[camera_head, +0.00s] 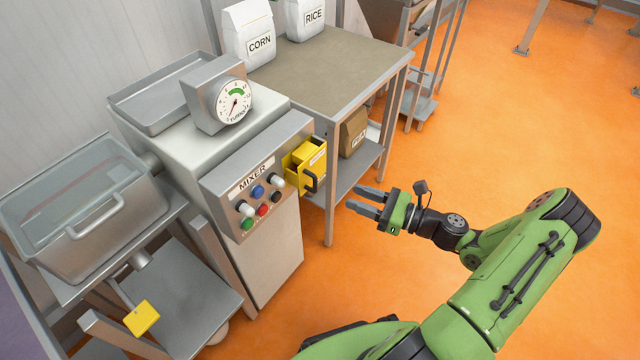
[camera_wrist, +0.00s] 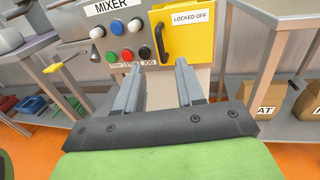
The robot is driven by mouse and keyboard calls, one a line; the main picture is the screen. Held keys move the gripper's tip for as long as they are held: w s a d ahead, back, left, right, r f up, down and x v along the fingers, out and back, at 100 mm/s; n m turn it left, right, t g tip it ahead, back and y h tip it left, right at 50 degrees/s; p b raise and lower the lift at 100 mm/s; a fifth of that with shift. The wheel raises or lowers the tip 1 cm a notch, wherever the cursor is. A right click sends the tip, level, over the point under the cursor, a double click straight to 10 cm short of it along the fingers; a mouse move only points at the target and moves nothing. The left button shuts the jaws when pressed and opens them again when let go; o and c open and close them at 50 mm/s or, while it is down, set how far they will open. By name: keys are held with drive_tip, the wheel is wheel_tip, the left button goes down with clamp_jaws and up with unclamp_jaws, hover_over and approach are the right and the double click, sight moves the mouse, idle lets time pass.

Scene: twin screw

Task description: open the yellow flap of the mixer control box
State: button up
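The mixer control box (camera_head: 257,165) is a grey metal box with a MIXER label, several buttons and knobs. Its yellow flap (camera_head: 307,160) is at the box's right end, with a black handle (camera_head: 311,182) on its front. In the wrist view the yellow flap (camera_wrist: 185,38) bears a LOCKED OFF label, and its black handle (camera_wrist: 161,42) runs upright along its left side; the flap appears closed. My gripper (camera_head: 357,199) is open and empty, to the right of and apart from the flap. In the wrist view my gripper's fingers (camera_wrist: 160,68) point toward the box, below the handle.
A table (camera_head: 335,70) with CORN (camera_head: 249,35) and RICE (camera_head: 305,18) bags stands behind the box. A lidded metal bin (camera_head: 85,205) is at left, with a yellow pedal-like plate (camera_head: 141,318) below. Orange floor lies open at right.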

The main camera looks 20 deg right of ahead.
sight(313, 170)
drive_tip(key=b+x, duration=0.2)
drive_tip(key=x, duration=0.8)
drive_tip(key=shift+w+a, duration=0.1)
clamp_jaws()
idle(0.9)
